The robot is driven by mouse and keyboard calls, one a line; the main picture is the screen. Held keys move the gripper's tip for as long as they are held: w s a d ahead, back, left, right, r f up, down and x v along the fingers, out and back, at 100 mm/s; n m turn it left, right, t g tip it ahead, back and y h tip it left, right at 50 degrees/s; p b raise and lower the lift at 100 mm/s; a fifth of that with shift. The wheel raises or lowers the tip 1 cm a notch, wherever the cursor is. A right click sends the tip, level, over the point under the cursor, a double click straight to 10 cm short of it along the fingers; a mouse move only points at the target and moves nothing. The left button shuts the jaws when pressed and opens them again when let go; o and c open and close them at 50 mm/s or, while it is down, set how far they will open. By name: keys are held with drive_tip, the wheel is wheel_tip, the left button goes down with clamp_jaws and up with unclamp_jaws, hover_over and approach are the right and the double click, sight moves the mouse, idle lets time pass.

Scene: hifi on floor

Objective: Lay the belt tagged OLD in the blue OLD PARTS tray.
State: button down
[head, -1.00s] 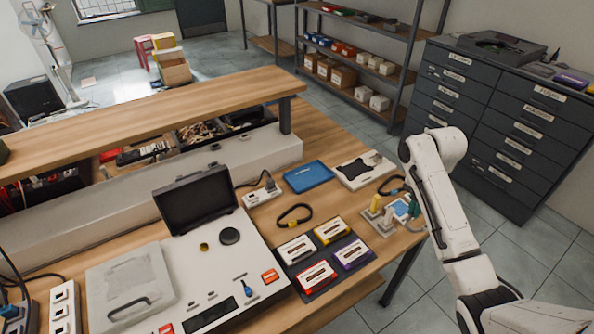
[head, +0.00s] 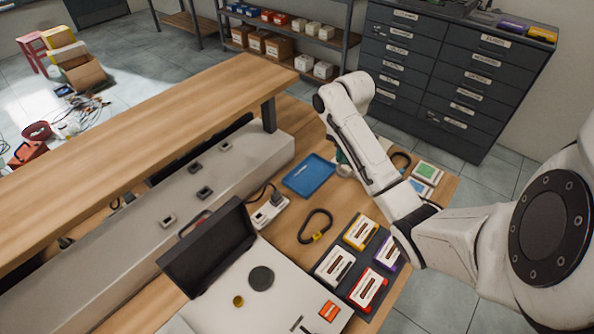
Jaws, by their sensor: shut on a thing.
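The blue tray (head: 322,177) lies on the bench, left of my forearm, and looks empty. A black belt (head: 303,224) with a yellow tag lies in a loop on the bench in front of it. A second dark belt (head: 407,157) lies right of my forearm, partly hidden by it. I cannot read any tag, so which belt is OLD is unclear. My gripper (head: 341,157) hangs below the wrist just right of the tray, mostly hidden behind my forearm; only a teal bit shows. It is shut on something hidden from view.
White, yellow, red and purple boxes sit on a dark mat (head: 343,292) in front. A machine with its black lid (head: 207,250) raised stands left. A white power strip (head: 268,212) lies beside the tray. A raised wooden shelf (head: 150,130) runs along the back left.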

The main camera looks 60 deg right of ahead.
drive_tip(key=w+f+b, duration=0.4)
drive_tip(key=w+b, duration=0.3)
drive_tip(key=w, duration=0.1)
drive_tip(key=b, duration=0.3)
hover_over(301, 175)
drive_tip(key=s, duration=0.1)
wheel_tip(301, 175, down, 4)
drive_tip(key=shift+f, duration=0.1)
drive_tip(key=shift+w+f, duration=0.3)
drive_tip(key=shift+f, duration=0.15)
drive_tip(key=shift+w+f+p, duration=0.15)
drive_tip(key=shift+f+p, duration=0.3)
drive_tip(key=shift+f, duration=1.35)
drive_tip(key=shift+f, duration=0.1)
drive_tip(key=c, duration=1.7)
unclamp_jaws()
drive_tip(key=shift+o, duration=0.6)
